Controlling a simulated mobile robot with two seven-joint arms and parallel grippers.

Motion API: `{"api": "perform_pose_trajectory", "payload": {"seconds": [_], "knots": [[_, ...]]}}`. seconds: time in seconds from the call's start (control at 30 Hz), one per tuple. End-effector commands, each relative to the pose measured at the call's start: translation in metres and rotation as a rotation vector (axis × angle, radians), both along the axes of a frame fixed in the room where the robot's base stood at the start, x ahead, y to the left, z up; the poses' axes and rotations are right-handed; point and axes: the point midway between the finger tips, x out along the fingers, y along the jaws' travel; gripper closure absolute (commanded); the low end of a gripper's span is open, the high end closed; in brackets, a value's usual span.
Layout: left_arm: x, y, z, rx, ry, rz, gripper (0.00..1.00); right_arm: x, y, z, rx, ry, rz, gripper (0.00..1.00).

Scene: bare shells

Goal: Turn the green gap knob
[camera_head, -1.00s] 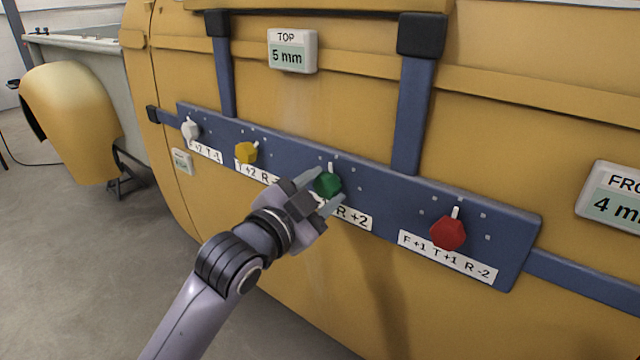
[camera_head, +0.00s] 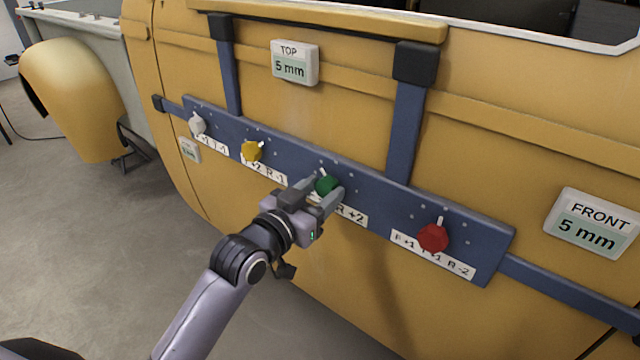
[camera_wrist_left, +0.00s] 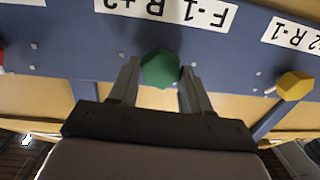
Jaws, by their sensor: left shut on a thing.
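The green knob (camera_head: 326,186) sits on a blue bar (camera_head: 364,185) fixed across a yellow body panel. Its white pointer tips up and slightly left in the head view. My left gripper (camera_head: 327,188) is shut on the green knob, one finger on each side. The wrist view shows the green knob (camera_wrist_left: 161,68) between the two fingertips (camera_wrist_left: 160,78). The label by the knob is partly hidden in the head view; the wrist view shows "F-1 R+2" upside down. My right gripper is not in view.
A white knob (camera_head: 197,123), a yellow knob (camera_head: 252,151) and a red knob (camera_head: 433,238) share the bar. The TOP display (camera_head: 295,63) reads 5 mm. The FRONT display (camera_head: 591,223) reads 5 mm. A small display (camera_head: 189,150) at left is unreadable. Open floor lies lower left.

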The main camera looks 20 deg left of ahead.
Motion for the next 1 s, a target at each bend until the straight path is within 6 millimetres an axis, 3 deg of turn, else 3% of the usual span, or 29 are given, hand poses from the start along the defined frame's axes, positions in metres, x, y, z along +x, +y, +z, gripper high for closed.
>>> {"api": "perform_pose_trajectory", "payload": {"seconds": [0.53, 0.57, 0.6, 1.0], "knots": [[0.0001, 0.0000, -0.0007, -0.024, 0.009, -0.001, 0.83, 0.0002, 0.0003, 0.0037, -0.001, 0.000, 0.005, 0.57], [0.0001, 0.0000, -0.0007, -0.024, 0.009, -0.001, 0.42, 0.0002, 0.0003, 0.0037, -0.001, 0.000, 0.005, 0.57], [0.0001, 0.0000, -0.0007, -0.024, 0.009, -0.001, 0.29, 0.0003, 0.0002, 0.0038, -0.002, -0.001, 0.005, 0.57], [-0.0043, 0.0016, -0.0007, -0.022, 0.009, 0.000, 0.27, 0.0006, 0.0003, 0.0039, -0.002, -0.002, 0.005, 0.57]]}}
